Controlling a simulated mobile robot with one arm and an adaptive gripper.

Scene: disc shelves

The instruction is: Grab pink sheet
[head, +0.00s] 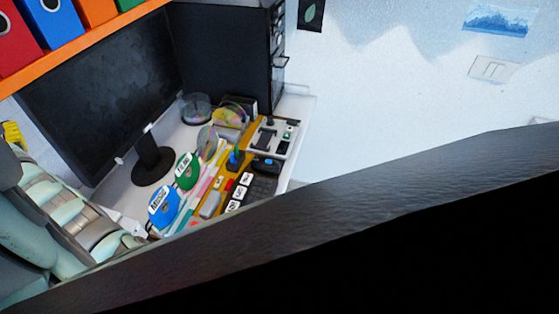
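I cannot make out a pink sheet for certain. A narrow pale pink strip (202,187) lies among the clutter on the white desk (178,133), between a green disc (188,171) and the yellow items. It is too small to tell whether it is a sheet. Parts of my own arm, pale green and grey, show at the lower left beside the desk. I cannot make out my gripper or its fingers.
A black monitor (105,88) and a dark tower (228,52) stand on the desk. Binders (52,20) stand on an orange shelf (75,48). A dark band blocks the lower right.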

